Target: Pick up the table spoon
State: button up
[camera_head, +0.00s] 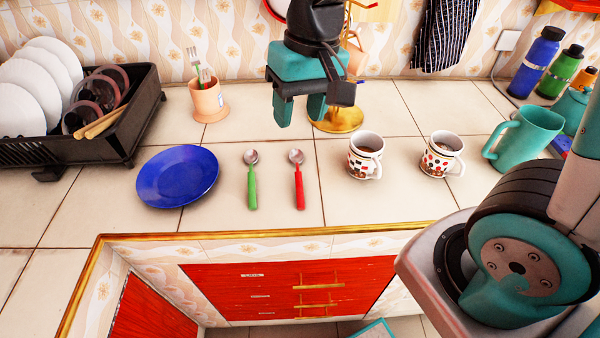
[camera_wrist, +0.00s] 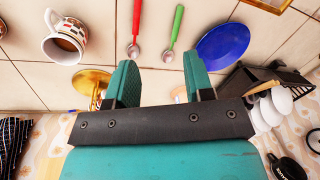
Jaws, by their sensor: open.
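Two spoons lie side by side on the tiled counter: one with a green handle (camera_head: 252,186) and one with a red handle (camera_head: 299,185). Their metal bowls point to the back wall. Which one the task means cannot be told. My gripper (camera_head: 299,108) is open and empty, in the air above the back of the counter, behind the spoons. In the wrist view, the red spoon (camera_wrist: 136,22) and the green spoon (camera_wrist: 175,30) lie beyond the open fingers (camera_wrist: 158,85), apart from them.
A blue plate (camera_head: 178,176) lies left of the spoons, and two patterned mugs (camera_head: 365,156) (camera_head: 441,154) stand right. A utensil cup (camera_head: 209,102), black dish rack (camera_head: 75,150), gold stand (camera_head: 343,120) and teal pitcher (camera_head: 524,137) stand around. Counter around the spoons is clear.

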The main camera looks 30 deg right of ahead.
jog(key=w+d+f+m+h+b, duration=0.25)
jog(key=w+f+m, duration=0.25)
jog(key=w+f, duration=0.25)
jog(key=p, duration=0.2)
send_over(299, 177)
jog(key=shift+y, duration=0.35)
notch_tip(299, 177, down, 12)
jog(key=shift+a+r, duration=0.1)
jog(key=shift+r, duration=0.15)
jog(key=shift+f+p, duration=0.85)
jog(key=shift+f, duration=2.1)
grip_shut()
